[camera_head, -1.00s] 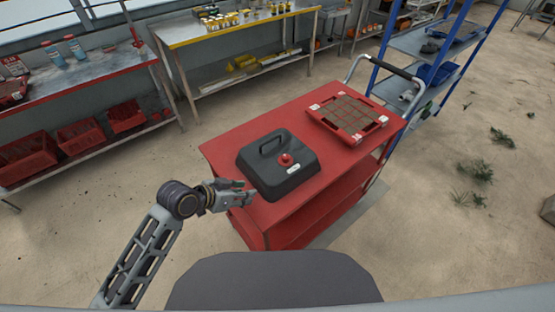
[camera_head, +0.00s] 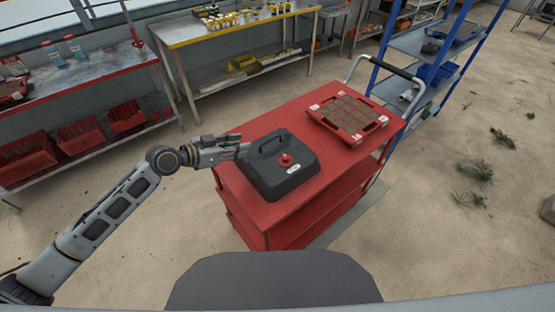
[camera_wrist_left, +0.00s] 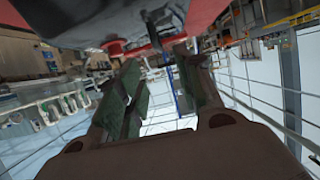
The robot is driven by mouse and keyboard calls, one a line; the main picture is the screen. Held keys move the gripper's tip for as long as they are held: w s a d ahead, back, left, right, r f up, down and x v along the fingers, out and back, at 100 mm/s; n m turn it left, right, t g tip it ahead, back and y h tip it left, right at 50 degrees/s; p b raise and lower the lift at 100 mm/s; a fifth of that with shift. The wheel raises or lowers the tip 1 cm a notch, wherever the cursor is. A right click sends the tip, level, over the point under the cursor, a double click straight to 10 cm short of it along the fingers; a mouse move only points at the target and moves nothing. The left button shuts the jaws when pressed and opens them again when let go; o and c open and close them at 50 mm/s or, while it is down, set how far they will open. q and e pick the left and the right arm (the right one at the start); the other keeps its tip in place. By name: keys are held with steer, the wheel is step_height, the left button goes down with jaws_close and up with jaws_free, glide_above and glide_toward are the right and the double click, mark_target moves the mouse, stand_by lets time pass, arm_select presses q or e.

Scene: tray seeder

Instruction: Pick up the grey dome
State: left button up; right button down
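The grey dome (camera_head: 280,180) is a dark grey, box-shaped cover with sloped sides, a handle on top, a red knob and a small white label. It sits on the left part of the red cart's top. My left gripper (camera_head: 236,147) is at the dome's upper left edge, at about the height of its top, and holds nothing. In the left wrist view, my left gripper's (camera_wrist_left: 158,85) fingers stand apart, and a dark surface, seemingly the dome (camera_wrist_left: 100,18), fills the top. Whether they touch cannot be told. My right gripper is not in view.
The red cart (camera_head: 318,197) carries a red tray frame with a grid (camera_head: 346,115) at its far right. Behind stand a steel table (camera_head: 235,30) and a blue-framed shelf (camera_head: 412,45). A workbench (camera_head: 85,75) with red crates below is at the left.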

mark_target(260, 146)
arm_select(q)
steer(key=shift+w+d, duration=0.1)
steer(key=shift+d, duration=0.05)
steer(key=shift+p+x, duration=0.3)
steer(key=shift+x, duration=3.85)
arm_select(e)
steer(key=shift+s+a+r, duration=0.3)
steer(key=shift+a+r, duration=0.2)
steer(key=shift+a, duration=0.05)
arm_select(q)
steer(key=shift+d+f+p, duration=0.1)
steer(key=shift+p, duration=0.2)
